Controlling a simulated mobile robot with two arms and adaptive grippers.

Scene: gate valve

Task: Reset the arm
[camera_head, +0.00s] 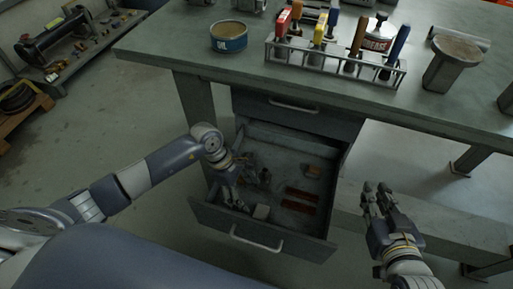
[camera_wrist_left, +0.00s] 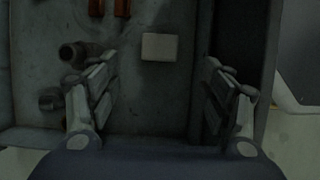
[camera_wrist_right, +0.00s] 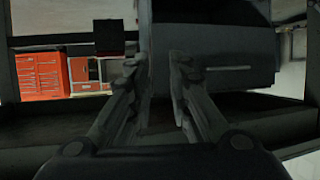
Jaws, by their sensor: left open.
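My left arm reaches from the left into the open drawer (camera_head: 278,238) under the workbench. My left gripper (camera_head: 236,203) points down inside the drawer near its front left. In the left wrist view the left gripper (camera_wrist_left: 160,88) has its fingers wide apart with nothing held between them. A small pale block (camera_wrist_left: 159,47) lies on the drawer floor past the fingertips. My right gripper (camera_head: 378,192) is at the right, outside the drawer and beside the bench's lower beam. In the right wrist view the right gripper (camera_wrist_right: 158,65) shows a narrower gap between its fingers, and it is empty.
Dark red bars (camera_head: 299,208) and small metal parts lie in the drawer. The workbench top (camera_head: 300,82) carries a tool rack (camera_head: 335,62), a blue can (camera_head: 229,37) and a metal post (camera_head: 452,64). A bench leg (camera_head: 195,105) stands behind my left arm. Open floor lies left.

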